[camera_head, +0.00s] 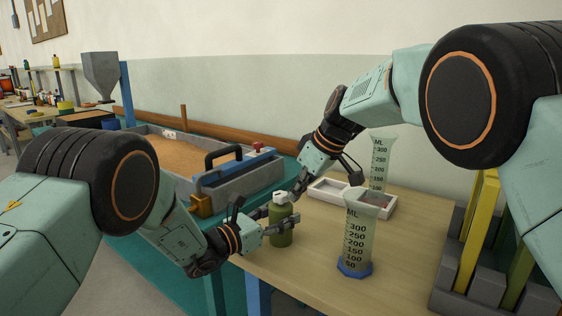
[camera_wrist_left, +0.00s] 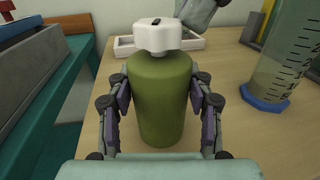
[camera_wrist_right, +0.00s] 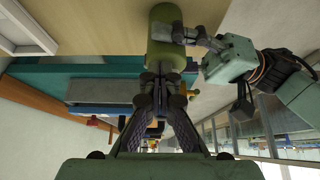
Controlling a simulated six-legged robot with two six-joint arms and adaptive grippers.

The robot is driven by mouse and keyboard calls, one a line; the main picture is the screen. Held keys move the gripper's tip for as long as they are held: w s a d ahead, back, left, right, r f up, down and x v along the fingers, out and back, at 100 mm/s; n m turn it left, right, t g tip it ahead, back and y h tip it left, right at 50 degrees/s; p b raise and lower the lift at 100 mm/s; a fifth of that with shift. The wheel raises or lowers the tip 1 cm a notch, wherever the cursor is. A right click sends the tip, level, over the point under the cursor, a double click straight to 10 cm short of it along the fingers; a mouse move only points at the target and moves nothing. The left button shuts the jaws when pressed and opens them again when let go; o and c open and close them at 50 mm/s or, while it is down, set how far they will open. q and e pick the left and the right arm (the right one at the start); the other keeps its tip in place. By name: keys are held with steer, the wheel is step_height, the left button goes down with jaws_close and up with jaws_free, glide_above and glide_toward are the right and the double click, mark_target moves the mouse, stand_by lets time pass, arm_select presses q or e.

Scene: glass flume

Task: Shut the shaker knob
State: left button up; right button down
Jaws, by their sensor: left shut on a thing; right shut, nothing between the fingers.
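The shaker has a green cylindrical body (camera_head: 281,230) and a white knob (camera_head: 281,198) on top. It stands upright at the wooden table's near left edge. My left gripper (camera_head: 278,232) is shut around the green body; in the left wrist view a finger lies on each side of the body (camera_wrist_left: 162,100), below the knob (camera_wrist_left: 160,36). The knob shows a small dark mark on top. My right gripper (camera_head: 296,194) is shut and empty, its tips close beside the knob. In the right wrist view its closed fingers (camera_wrist_right: 163,78) cover the knob; touching cannot be told.
A measuring cylinder (camera_head: 357,240) with a blue foot stands to the right, another (camera_head: 380,160) farther back. A white divided tray (camera_head: 325,190) lies behind the shaker. A sand-filled flume box (camera_head: 190,148) stands at the left. Yellow and green plates in a grey rack (camera_head: 470,240) stand at right.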

arm_select(q)
steer(key=shift+s+d, duration=0.1)
steer(key=shift+d, duration=0.05)
arm_select(e)
steer(key=shift+w+a+r, duration=0.1)
steer(key=shift+w, duration=0.1)
stand_by(0.4)
steer(key=shift+s+d, duration=0.15)
steer(key=shift+d, duration=0.25)
steer(key=shift+r, duration=0.15)
step_height(320, 180, up, 6)
steer(key=shift+f, duration=0.2)
